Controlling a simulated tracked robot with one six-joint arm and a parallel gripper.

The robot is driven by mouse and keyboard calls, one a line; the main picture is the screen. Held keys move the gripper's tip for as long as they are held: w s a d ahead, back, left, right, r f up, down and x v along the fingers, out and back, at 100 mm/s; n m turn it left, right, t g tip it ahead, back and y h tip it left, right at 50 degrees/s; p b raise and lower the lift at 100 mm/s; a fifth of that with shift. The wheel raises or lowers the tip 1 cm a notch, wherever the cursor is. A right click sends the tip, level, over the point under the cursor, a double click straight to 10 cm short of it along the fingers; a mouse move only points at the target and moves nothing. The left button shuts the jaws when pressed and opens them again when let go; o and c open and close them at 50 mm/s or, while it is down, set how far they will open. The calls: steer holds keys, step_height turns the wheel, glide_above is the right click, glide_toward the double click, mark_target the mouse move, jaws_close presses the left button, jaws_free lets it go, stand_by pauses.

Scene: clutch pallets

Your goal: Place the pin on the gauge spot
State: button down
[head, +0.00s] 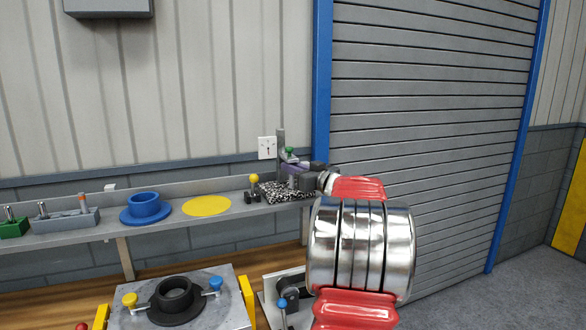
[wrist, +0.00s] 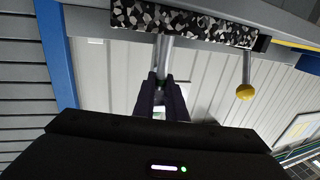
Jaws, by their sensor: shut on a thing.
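The gauge stand (head: 269,190) has a black-and-white speckled base, a grey upright post and a green knob. It stands at the right end of the long shelf. In the wrist view its speckled base (wrist: 185,22) shows upside down at the top. My gripper (head: 292,172) is just above the base, close beside the post. In the wrist view its two dark fingers (wrist: 162,82) are close together, shut on the pin. The pin is mostly hidden by the fingers, and I cannot tell it apart from the grey post behind. I cannot tell whether it touches the base.
Further left on the shelf are a yellow disc (head: 206,206), a blue flanged ring (head: 146,205) and a grey block with pins (head: 66,221). A black clutch part (head: 173,299) sits on a lower plate.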

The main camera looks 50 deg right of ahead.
steer(key=shift+f, duration=0.1)
steer(key=c, duration=1.8)
jaws_free()
steer(key=shift+s, duration=0.15)
steer(key=v, duration=1.1)
steer(key=shift+s, duration=0.35)
steer(key=shift+w+a, duration=0.1)
steer(key=shift+a, duration=0.05)
